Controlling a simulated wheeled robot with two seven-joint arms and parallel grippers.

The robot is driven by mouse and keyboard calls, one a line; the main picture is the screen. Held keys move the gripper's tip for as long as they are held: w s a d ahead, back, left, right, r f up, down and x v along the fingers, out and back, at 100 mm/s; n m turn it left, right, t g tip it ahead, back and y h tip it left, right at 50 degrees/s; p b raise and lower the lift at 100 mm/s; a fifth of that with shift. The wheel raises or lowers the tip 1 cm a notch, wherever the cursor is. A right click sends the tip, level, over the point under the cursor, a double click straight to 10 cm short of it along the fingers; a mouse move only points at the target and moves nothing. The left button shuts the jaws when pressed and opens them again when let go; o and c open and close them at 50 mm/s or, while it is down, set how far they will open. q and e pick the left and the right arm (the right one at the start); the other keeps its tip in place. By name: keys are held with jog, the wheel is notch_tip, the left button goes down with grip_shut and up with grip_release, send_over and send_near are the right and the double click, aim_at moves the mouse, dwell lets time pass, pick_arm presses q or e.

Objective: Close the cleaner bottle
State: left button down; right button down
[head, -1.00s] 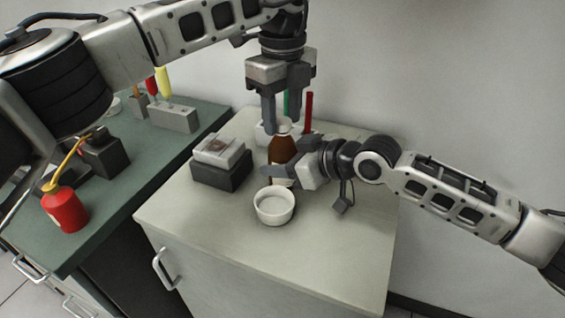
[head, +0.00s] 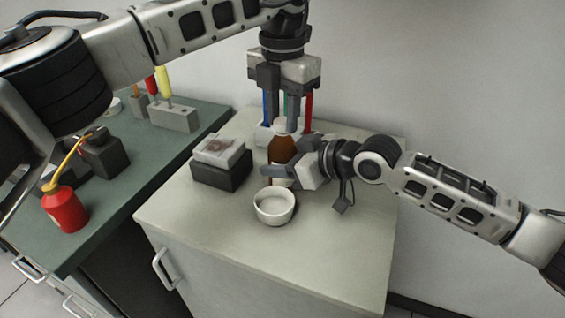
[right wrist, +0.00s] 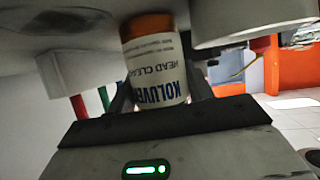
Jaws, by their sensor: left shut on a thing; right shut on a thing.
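The cleaner bottle (head: 283,147) is brown with a pale label, and stands upright on the pale cabinet top. Its printed label also shows in the right wrist view (right wrist: 155,75), with the lettering upside down. A white cap (head: 280,127) is at the bottle's top, partly covered by the fingers. My left gripper (head: 283,124) points straight down from above and is shut on the cap. My right gripper (head: 272,171) comes in from the right and is shut on the bottle's body. Whether the cap is fully seated cannot be told.
A white bowl (head: 274,209) stands just in front of the bottle. A dark box with a pale pad (head: 221,174) is to the left. Blue, green and red (head: 309,108) sticks stand behind. A red oil can (head: 65,208) is on the green bench.

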pick_arm(q)
jog(key=m, duration=1.1)
jog(key=c, duration=1.1)
grip_release()
jog(key=shift+r, duration=2.25)
jog(key=shift+c, duration=0.5)
